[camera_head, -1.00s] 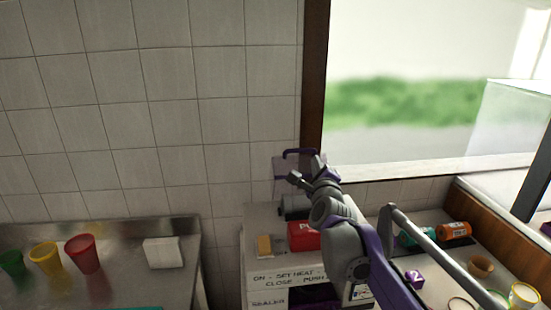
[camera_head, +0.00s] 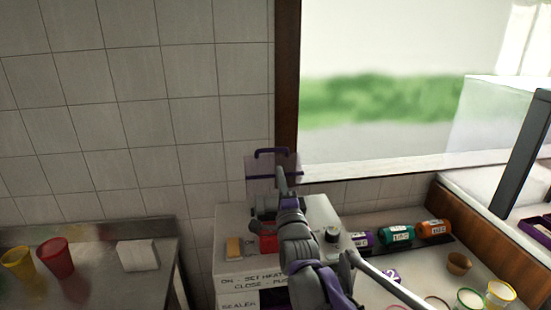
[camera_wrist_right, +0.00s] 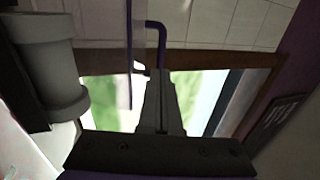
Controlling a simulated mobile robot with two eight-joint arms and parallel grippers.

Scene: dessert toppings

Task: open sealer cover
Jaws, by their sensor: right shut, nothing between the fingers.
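The sealer (camera_head: 226,264) is a white box with black lettering on its front. Its clear cover (camera_head: 257,167) stands up at the back, with a purple handle (camera_head: 271,153) along its top. The handle (camera_wrist_right: 157,32) and the cover's clear panel also show close by in the right wrist view. My right gripper (camera_head: 282,173) points up in front of the cover, shut and empty. Its two fingers (camera_wrist_right: 159,78) are together in the wrist view, below the handle; I cannot tell whether they touch the cover. My right arm hides part of the sealer's top. My left gripper is out of view.
Purple, teal (camera_head: 396,234) and orange bottles lie to the right, with cups in front. A metal table (camera_head: 100,265) with cups and a white block (camera_head: 137,255) stands left.

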